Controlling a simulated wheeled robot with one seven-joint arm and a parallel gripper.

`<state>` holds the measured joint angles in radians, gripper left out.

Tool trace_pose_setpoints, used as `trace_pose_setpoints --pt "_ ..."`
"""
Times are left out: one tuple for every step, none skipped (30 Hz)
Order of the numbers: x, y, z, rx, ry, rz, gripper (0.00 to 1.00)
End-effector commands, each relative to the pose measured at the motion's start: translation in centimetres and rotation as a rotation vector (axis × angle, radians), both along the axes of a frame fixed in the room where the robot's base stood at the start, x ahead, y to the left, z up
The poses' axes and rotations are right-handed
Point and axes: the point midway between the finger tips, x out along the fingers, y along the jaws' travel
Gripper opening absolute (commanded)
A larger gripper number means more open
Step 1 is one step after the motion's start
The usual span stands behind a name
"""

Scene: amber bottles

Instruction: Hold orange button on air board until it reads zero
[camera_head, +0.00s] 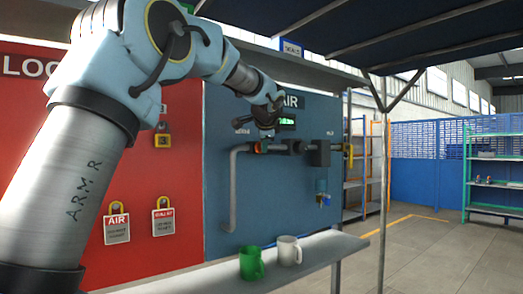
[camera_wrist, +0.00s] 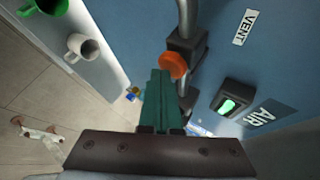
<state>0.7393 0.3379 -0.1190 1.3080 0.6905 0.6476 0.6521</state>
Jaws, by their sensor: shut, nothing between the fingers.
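The blue air board (camera_head: 222,115) stands right of a red board. On its pipework is a round orange button (camera_head: 257,147), partly behind my gripper in the head view. My gripper (camera_head: 268,118) is close in front of the board. In the wrist view the button (camera_wrist: 173,64) lies just beyond the shut teal fingertips (camera_wrist: 160,72), slightly right of them. I cannot tell whether they touch it. The gauge display (camera_head: 287,122) glows green; it also shows in the wrist view (camera_wrist: 228,107). Its digits are too small to read.
A shelf (camera_head: 325,250) below the board holds a green mug (camera_head: 251,263) and a white mug (camera_head: 289,250). Grey pipes (camera_head: 233,190) and a dark valve block (camera_head: 319,152) stick out from the board.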

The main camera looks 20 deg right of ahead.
Motion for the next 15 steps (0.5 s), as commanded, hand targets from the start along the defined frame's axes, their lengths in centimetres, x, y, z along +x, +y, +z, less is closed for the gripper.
trace_pose_setpoints --pt "-0.34 -0.07 -0.10 -0.001 -0.001 -0.001 0.00" --pt "-0.51 -0.11 -0.09 -0.001 -0.001 -0.001 0.00" --pt "-0.75 -0.16 -0.09 -0.001 -0.001 -0.002 0.00" --pt "-0.89 -0.19 -0.09 0.000 -0.001 -0.001 0.00" --pt "-1.01 -0.21 -0.08 0.000 -0.001 -0.001 0.00" --pt "-1.12 -0.23 -0.07 0.000 -0.001 -0.001 0.00" --pt "-1.17 -0.23 -0.05 0.000 0.000 -0.001 0.00" --pt "-1.19 -0.23 -0.04 0.001 0.000 -0.001 0.00" --pt "-1.18 -0.23 -0.02 0.001 0.000 -0.001 0.00" --pt "-1.18 -0.22 -0.01 0.001 0.000 -0.001 0.00" --pt "-1.17 -0.22 0.00 0.001 0.000 -0.001 0.00" --pt "-1.17 -0.22 0.00 0.001 0.000 -0.001 0.00" --pt "-1.17 -0.23 0.00 0.001 0.000 -0.001 0.00" --pt "-1.17 -0.23 0.00 0.001 0.000 -0.001 0.00" --pt "-1.19 -0.24 -0.01 0.001 0.000 -0.001 0.00"
